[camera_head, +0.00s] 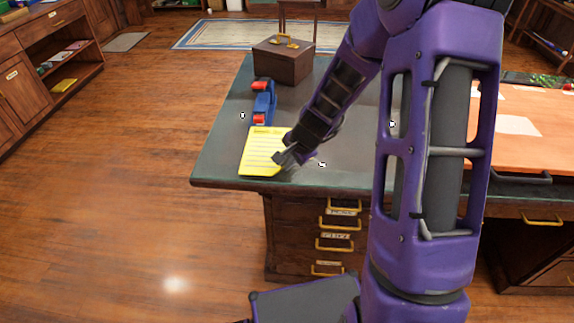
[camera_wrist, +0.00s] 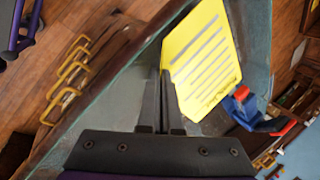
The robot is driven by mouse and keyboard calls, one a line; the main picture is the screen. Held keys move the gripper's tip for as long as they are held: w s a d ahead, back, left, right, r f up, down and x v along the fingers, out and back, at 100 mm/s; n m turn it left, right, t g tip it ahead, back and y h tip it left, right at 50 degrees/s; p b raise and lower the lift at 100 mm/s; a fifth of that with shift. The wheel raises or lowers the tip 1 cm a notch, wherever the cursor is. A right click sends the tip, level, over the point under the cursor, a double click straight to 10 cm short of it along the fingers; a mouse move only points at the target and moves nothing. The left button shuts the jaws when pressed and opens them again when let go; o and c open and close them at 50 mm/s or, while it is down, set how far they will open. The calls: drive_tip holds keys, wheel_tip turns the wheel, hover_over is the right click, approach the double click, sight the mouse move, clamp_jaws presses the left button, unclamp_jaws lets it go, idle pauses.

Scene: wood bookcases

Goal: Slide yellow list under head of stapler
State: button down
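The yellow list (camera_head: 259,151), a lined sheet, lies at the left front of the dark desk top. The stapler (camera_head: 266,103), blue with red ends, stands just behind it. The list's far edge is close to the stapler's near red end; I cannot tell whether it is under the head. My gripper (camera_head: 281,159) is at the list's near right edge. In the wrist view, its thin fingers (camera_wrist: 163,78) are close together at the edge of the list (camera_wrist: 207,60) and appear shut on it. The stapler (camera_wrist: 251,112) shows beyond the list's far end.
A brown wooden box (camera_head: 284,62) stands at the back of the desk (camera_head: 215,157). An orange-topped table (camera_head: 535,150) adjoins at the right. Drawers with yellow handles (camera_head: 335,246) are below the desk's front edge.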

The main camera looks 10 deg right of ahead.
drive_tip(key=shift+w+d+f+b, duration=0.15)
drive_tip(key=shift+w+f+b, duration=0.15)
drive_tip(key=shift+w+f, duration=0.25)
drive_tip(key=shift+w+d+p, duration=0.25)
drive_tip(key=shift+w+p, duration=0.25)
drive_tip(key=shift+w, duration=0.4)
drive_tip(key=shift+w+d+p, duration=0.2)
drive_tip(key=shift+w, duration=0.45)
drive_tip(key=shift+w+d+p, duration=0.2)
drive_tip(key=shift+w+d, duration=0.05)
drive_tip(key=shift+w, duration=0.35)
drive_tip(key=shift+w+d+p, duration=0.2)
drive_tip(key=shift+w, duration=0.45)
drive_tip(key=c, duration=1)
unclamp_jaws()
drive_tip(key=p+v, duration=0.2)
drive_tip(key=v, duration=1.5)
drive_tip(key=shift+d+r, duration=0.1)
drive_tip(key=shift+r, duration=0.05)
